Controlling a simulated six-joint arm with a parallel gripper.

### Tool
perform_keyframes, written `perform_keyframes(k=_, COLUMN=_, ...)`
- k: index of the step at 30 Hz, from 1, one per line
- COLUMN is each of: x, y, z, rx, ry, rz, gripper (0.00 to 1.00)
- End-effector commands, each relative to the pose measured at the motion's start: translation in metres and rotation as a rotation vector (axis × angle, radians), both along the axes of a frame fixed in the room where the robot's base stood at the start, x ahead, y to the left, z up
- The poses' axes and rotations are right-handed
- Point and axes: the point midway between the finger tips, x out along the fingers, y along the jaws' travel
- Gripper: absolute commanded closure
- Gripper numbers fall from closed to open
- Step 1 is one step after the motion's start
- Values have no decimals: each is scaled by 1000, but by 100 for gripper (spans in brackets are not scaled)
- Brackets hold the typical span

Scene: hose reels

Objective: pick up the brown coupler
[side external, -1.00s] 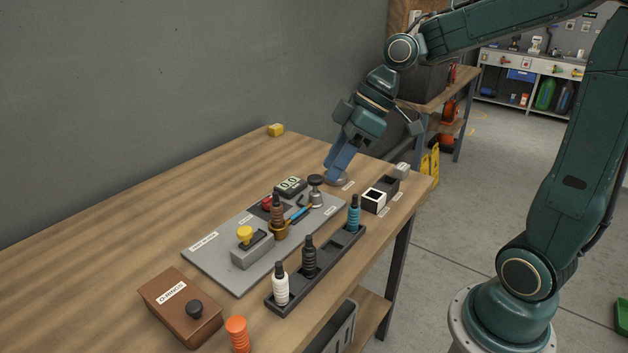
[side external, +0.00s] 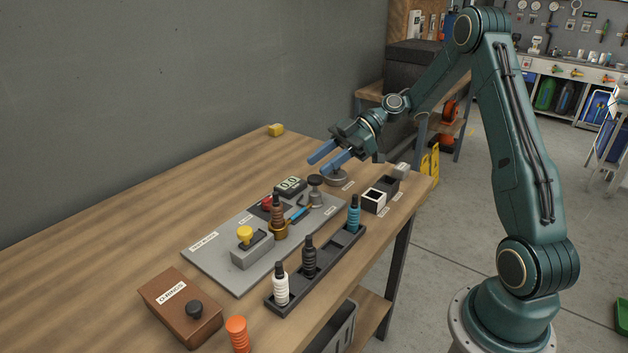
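The brown coupler (side external: 277,211) stands upright in a brass-coloured ring holder (side external: 279,230) on the grey test board (side external: 212,256). It has a ribbed brown body and a dark top. My gripper (side external: 327,163) is above the far end of the bench, beyond the board and up to the right of the coupler. Its two blue fingers are spread apart with nothing between them. It points to the left and slightly down, clear of the coupler.
A black rack (side external: 322,274) in front holds white (side external: 281,287), black (side external: 309,258) and teal (side external: 353,215) couplers. An orange coupler (side external: 237,333) and a brown O-rings box (side external: 181,307) are at the near end. A dark-knobbed post (side external: 315,190) stands near the brown coupler. The bench's left side is mostly clear.

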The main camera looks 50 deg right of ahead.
Motion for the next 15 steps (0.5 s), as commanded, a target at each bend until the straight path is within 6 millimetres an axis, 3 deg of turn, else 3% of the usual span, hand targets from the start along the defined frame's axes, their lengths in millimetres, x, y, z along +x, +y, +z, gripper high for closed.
perform_keyframes(k=7, x=1, y=-8, z=-4, rx=31, ry=-37, rz=6, gripper=62)
perform_keyframes(k=15, x=4, y=0, z=-7, rx=32, ry=-36, rz=7, gripper=62)
